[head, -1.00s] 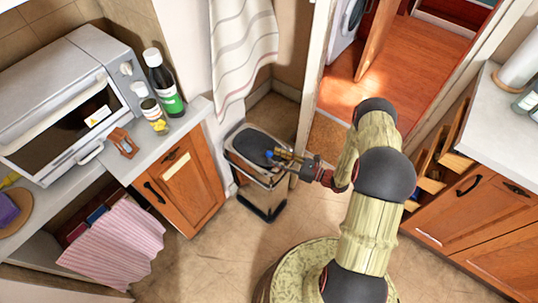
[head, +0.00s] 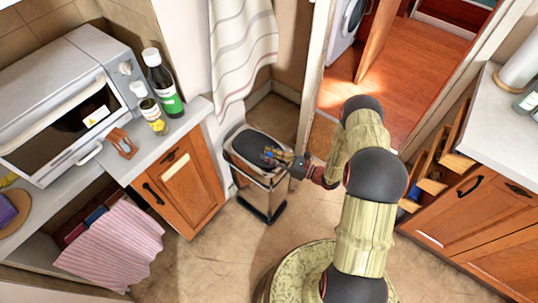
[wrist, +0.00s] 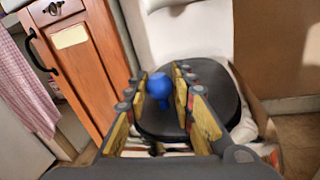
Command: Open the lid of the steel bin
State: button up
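The steel bin (head: 271,197) stands on the floor between the wooden cabinet and the doorway. Its dark lid (head: 243,143) lies on top and looks closed. A blue round knob (wrist: 160,85) sticks up from the lid (wrist: 215,92) in the wrist view. My gripper (head: 270,153) is over the right part of the lid. In the wrist view its fingers (wrist: 161,88) are apart, one on each side of the knob, with a small gap on the right side.
A wooden cabinet (head: 182,188) stands left of the bin, with bottles (head: 164,83) and a toaster oven (head: 75,85) on the counter above. A striped towel (head: 242,50) hangs behind the bin. The door frame (head: 310,85) is close on the right. Floor in front is clear.

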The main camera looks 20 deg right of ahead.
grip_shut()
dwell(0.3)
